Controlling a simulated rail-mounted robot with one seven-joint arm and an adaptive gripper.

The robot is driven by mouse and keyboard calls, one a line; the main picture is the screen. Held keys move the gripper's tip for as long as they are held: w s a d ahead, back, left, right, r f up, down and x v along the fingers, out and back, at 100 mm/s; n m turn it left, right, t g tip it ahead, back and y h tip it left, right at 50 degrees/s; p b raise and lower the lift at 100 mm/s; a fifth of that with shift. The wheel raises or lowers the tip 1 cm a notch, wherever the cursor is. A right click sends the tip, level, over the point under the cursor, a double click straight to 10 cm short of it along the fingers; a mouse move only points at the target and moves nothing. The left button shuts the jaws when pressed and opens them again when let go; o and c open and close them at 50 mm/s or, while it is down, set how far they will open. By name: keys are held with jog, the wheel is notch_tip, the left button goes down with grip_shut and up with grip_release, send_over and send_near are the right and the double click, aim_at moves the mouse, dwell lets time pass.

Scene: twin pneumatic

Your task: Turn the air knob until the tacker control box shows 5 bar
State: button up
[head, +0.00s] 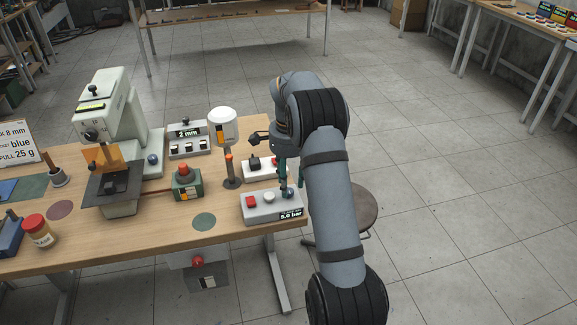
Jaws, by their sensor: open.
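A pale control box (258,214) stands at the table's right front corner. Its small black display (290,214) reads 5.0 bar. On its top are a red button (251,202), a white round knob (269,197) and a blue knob (289,194). My gripper (291,188) points down over the right end of this box, with its fingers at the blue knob. It is open, with a finger on either side of the knob. Whether the fingers touch the knob cannot be told. My arm hides part of the area behind.
A second pale box (253,172) with a black knob and red button stands just behind. A post with an orange tip (230,170) and a green box with a red button (187,183) are left. A stool (358,212) stands right of the table; the floor beyond is clear.

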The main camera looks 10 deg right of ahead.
notch_tip(320, 180, up, 10)
dwell(0.3)
dwell(0.3)
notch_tip(320, 180, down, 12)
jog(key=shift+r, duration=0.1)
dwell(0.4)
dwell(0.3)
